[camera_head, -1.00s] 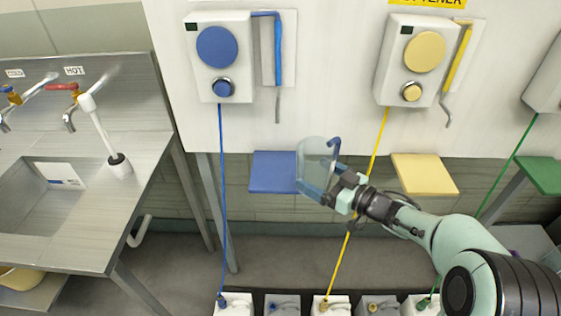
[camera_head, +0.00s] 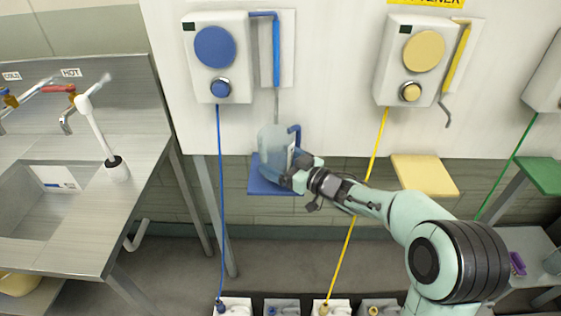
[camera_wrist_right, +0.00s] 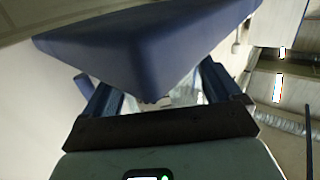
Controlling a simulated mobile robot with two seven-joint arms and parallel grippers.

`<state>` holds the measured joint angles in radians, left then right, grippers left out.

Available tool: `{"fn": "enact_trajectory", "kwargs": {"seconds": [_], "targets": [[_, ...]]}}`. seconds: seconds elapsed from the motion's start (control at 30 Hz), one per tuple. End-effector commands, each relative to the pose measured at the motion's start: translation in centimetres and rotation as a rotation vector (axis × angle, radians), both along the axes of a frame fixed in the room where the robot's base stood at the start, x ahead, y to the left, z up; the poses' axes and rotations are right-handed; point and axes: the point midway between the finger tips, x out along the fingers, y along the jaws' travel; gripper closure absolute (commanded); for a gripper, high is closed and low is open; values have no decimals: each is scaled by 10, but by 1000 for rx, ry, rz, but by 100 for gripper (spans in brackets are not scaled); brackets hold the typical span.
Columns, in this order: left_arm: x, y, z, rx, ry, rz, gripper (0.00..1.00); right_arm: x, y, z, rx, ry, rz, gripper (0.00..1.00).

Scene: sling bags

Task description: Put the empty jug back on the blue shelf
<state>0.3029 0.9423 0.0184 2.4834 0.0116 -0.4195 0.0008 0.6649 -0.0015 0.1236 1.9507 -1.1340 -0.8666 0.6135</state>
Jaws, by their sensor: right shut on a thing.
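The jug (camera_head: 271,144) is clear and looks empty, with a blue handle on its right side. It is upright in the head view, over the blue shelf (camera_head: 262,188). My right gripper (camera_head: 293,178) is shut on the jug at its lower right side. I cannot tell whether the jug's base touches the shelf. In the right wrist view, a large blue slab, apparently the shelf (camera_wrist_right: 150,45), fills the top close to the fingers (camera_wrist_right: 160,95). Part of the clear jug shows between them (camera_wrist_right: 187,92). My left gripper is out of view.
The blue dispenser (camera_head: 218,58) with its hanging spout (camera_head: 277,95) is above the jug. A blue hose (camera_head: 221,200) runs down left of the shelf. A yellow shelf (camera_head: 424,176) is to the right and a metal sink (camera_head: 40,210) to the left.

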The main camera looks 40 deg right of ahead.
Motion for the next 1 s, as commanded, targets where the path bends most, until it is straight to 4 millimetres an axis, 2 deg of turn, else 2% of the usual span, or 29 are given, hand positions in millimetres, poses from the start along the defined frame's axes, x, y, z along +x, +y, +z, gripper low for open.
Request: {"fn": "enact_trajectory", "kwargs": {"seconds": [0.23, 0.27, 0.57, 0.63, 0.77, 1.0], "targets": [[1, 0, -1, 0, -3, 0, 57, 0, 0, -3, 0, -2, 1, 72], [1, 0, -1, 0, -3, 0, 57, 0, 0, -2, 0, -1, 1, 0], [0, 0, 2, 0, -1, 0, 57, 0, 0, 3, -1, -2, 0, 0], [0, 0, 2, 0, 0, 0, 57, -7, -2, 3, -2, -1, -1, 0], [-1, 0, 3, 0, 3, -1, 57, -30, -6, 4, -2, -1, -3, 0], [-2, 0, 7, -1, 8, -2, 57, -82, -16, 7, -1, -1, -3, 0]]}}
